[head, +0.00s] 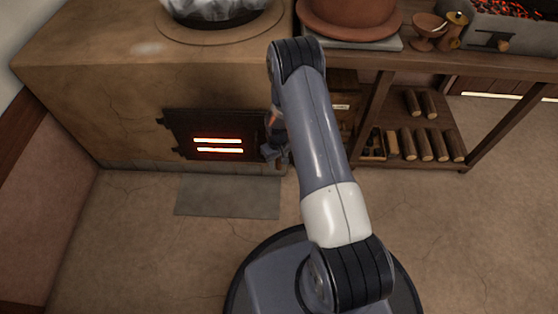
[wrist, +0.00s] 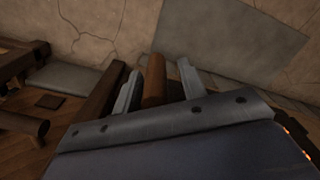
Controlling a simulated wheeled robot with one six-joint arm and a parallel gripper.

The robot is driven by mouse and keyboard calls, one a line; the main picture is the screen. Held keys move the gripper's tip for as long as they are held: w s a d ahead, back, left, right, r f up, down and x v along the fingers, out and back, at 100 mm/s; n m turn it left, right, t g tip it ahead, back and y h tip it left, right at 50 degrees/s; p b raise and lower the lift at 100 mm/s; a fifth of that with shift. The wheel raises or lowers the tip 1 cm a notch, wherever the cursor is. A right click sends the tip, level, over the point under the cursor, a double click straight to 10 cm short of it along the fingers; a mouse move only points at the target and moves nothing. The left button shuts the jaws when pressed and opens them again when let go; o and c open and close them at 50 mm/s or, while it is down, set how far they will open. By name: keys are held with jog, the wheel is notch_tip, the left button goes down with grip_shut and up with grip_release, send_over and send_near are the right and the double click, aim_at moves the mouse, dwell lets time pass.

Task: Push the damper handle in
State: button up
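The clay stove (head: 90,90) has a dark iron fire door (head: 185,138) with two glowing slots. My gripper (head: 275,150) is low beside the right edge of this door, partly hidden by my arm. A small reddish-brown piece shows just above it (head: 272,117). In the wrist view, a brown rounded handle-like piece (wrist: 154,80), which may be the damper handle, stands between my two grey fingers (wrist: 158,85). A gap shows between it and the right finger. Its far end and how far it sticks out from the stove are hidden.
A wooden shelf (head: 445,125) with several short logs stands to the right. A pot (head: 350,15) and a brazier (head: 510,30) are on top at the back. A grey slab (head: 225,200) lies flat on the floor before the stove. The floor at left is clear.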

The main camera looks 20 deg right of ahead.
jog(key=shift+o, duration=0.5)
jog(key=shift+r, duration=0.15)
jog(key=shift+r, duration=0.35)
notch_tip(320, 180, up, 10)
jog(key=p, duration=0.3)
jog(key=shift+f, duration=0.1)
jog(key=shift+c, duration=0.2)
